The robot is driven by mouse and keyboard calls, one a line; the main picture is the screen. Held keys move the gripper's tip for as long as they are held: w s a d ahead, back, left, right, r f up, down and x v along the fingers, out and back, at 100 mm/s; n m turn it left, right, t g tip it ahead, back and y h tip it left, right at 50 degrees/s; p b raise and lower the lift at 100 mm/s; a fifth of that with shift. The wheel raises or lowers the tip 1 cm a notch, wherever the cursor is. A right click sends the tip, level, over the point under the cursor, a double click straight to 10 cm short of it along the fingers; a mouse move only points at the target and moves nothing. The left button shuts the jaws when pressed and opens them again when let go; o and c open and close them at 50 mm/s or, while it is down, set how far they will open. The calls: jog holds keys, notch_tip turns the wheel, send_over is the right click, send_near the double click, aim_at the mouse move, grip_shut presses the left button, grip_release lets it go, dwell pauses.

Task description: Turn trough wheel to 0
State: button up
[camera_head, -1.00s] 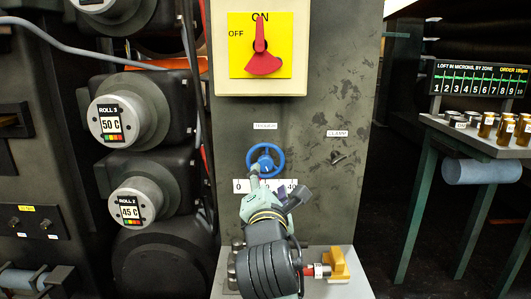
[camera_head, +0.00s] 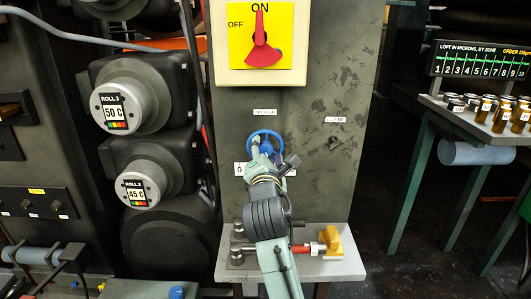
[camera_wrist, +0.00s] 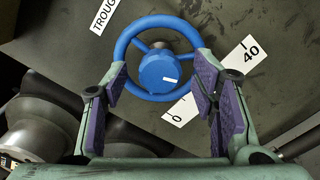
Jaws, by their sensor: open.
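The trough wheel is a blue ring with a blue hub (camera_wrist: 160,73) that bears a white pointer mark. It is mounted on the grey panel. In the wrist view a white scale (camera_wrist: 213,82) marked 0 and 40 lies below and right of it, and the mark points toward the scale's middle. My gripper (camera_wrist: 162,90) is open, with purple pads at the lower left and right of the wheel. I cannot tell whether either pad touches the rim. In the head view my arm covers the lower part of the wheel (camera_head: 264,135) and most of the scale.
A yellow plate (camera_head: 285,20) with a red ON/OFF switch is above the wheel. A small clamp knob (camera_head: 335,143) is to its right. A grey shelf (camera_head: 352,270) below holds a yellow block (camera_head: 332,241) and tools. Grey rolls (camera_head: 125,105) are on the left.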

jog(key=shift+c, duration=0.2)
jog(key=c, duration=1.1)
